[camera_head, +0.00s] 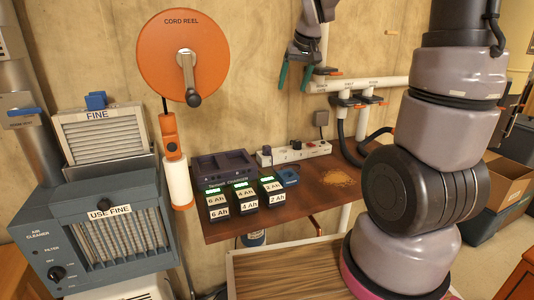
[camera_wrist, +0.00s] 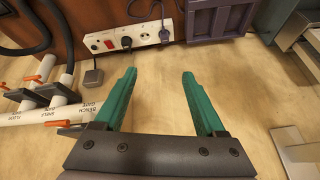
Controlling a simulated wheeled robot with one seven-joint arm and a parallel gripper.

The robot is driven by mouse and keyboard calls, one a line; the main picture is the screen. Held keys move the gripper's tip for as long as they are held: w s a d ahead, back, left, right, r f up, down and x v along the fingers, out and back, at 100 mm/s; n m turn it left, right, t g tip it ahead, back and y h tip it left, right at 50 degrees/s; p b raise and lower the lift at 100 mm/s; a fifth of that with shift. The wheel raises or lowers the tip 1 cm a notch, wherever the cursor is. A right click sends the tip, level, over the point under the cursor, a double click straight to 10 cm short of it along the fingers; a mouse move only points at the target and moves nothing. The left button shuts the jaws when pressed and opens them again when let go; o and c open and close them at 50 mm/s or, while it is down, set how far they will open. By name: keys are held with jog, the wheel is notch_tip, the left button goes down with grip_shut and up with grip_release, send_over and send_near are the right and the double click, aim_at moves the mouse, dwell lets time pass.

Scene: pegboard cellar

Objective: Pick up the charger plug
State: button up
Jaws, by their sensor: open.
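A white power strip (camera_head: 313,150) lies along the back of the brown shelf; it also shows in the wrist view (camera_wrist: 146,36). Two black plugs sit in it: one near the middle (camera_head: 297,144) and one near its left end (camera_head: 267,151). In the wrist view they are the middle plug (camera_wrist: 126,43) and the end plug (camera_wrist: 164,34), each with a dark cord. I cannot tell which is the charger plug. My gripper (camera_head: 296,77) is above the strip, close to the wall, its green fingers open and empty. In the wrist view my gripper (camera_wrist: 158,74) is apart from both plugs.
Several labelled batteries (camera_head: 245,195) stand at the shelf's (camera_head: 310,202) front left, beside a dark tray (camera_head: 225,165). White pipes with valves (camera_head: 355,87) and a black hose (camera_head: 350,150) are on the right. A cord reel (camera_head: 150,50) hangs left.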

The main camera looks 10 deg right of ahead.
jog(key=n, duration=0.2)
send_near(267, 147)
jog(key=shift+w+f+n+g, duration=0.4)
jog(key=shift+w+f+g, duration=0.1)
jog(key=shift+w+f, duration=0.7)
jog(key=shift+s+x, duration=0.2)
jog(key=shift+x, duration=2.55)
jog(key=shift+a+f, duration=0.1)
grip_shut()
